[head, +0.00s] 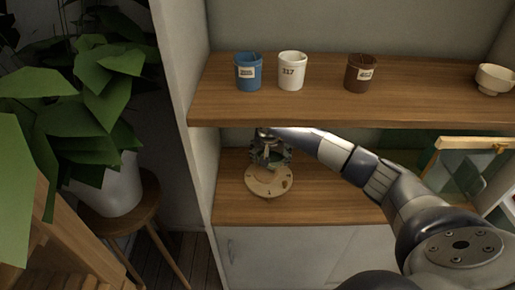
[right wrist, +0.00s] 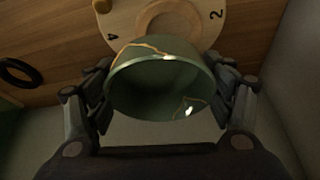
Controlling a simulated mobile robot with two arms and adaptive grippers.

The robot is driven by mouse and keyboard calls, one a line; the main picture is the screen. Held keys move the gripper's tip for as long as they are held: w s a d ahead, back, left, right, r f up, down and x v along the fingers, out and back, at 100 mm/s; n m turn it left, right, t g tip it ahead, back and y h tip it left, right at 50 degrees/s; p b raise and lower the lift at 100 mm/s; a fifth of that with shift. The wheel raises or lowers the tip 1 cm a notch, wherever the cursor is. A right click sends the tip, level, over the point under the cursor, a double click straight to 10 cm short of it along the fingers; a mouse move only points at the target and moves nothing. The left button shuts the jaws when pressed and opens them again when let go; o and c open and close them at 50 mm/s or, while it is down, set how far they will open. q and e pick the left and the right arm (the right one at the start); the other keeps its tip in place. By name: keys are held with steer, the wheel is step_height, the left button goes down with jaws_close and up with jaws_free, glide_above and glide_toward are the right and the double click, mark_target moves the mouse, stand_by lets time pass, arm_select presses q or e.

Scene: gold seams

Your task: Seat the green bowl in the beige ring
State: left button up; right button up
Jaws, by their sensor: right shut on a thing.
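My right gripper (right wrist: 160,105) is shut on the green bowl (right wrist: 155,85), with one finger on each side of it. The bowl is dark green with gold seams, and its open mouth faces the wrist camera. In the head view my right gripper (head: 268,155) is over a round pale wooden board (head: 268,190) on the lower shelf; the bowl is mostly hidden there. The board carries numbers and a beige ring (right wrist: 150,14), partly cut off at the top of the wrist view. The bowl overlaps the board's edge; whether they touch I cannot tell. My left gripper is not in view.
The upper shelf (head: 330,107) overhangs my right arm. It holds a blue cup (head: 248,72), a white cup (head: 291,72), a brown cup (head: 361,74) and a cream bowl (head: 494,79). A black ring (right wrist: 36,76) lies beside the board. A wood-topped glass case (head: 468,165) stands right.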

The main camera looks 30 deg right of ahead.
steer(key=shift+w+a+r, duration=0.2)
steer(key=shift+w+r, duration=0.25)
steer(key=shift+r, duration=0.05)
steer(key=shift+w+a+f+b, duration=0.1)
steer(key=shift+a+f+b, duration=0.1)
steer(key=shift+f+b, duration=0.2)
steer(key=shift+w+a+f+b, duration=0.15)
steer(key=shift+f+b, duration=0.15)
steer(key=shift+f, duration=0.2)
steer(key=shift+s+a+f+b, duration=0.1)
steer(key=shift+f+b, duration=0.3)
steer(key=shift+f, duration=0.6)
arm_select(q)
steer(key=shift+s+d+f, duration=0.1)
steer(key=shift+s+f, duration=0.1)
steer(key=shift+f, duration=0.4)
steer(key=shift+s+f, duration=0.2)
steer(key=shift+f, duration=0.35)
arm_select(e)
steer(key=shift+d, duration=0.2)
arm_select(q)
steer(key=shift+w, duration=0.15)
arm_select(e)
steer(key=shift+s, duration=0.1)
steer(key=shift+s, duration=0.1)
arm_select(q)
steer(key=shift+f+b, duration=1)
steer(key=shift+b, duration=0.1)
arm_select(e)
steer(key=shift+f, duration=1.3)
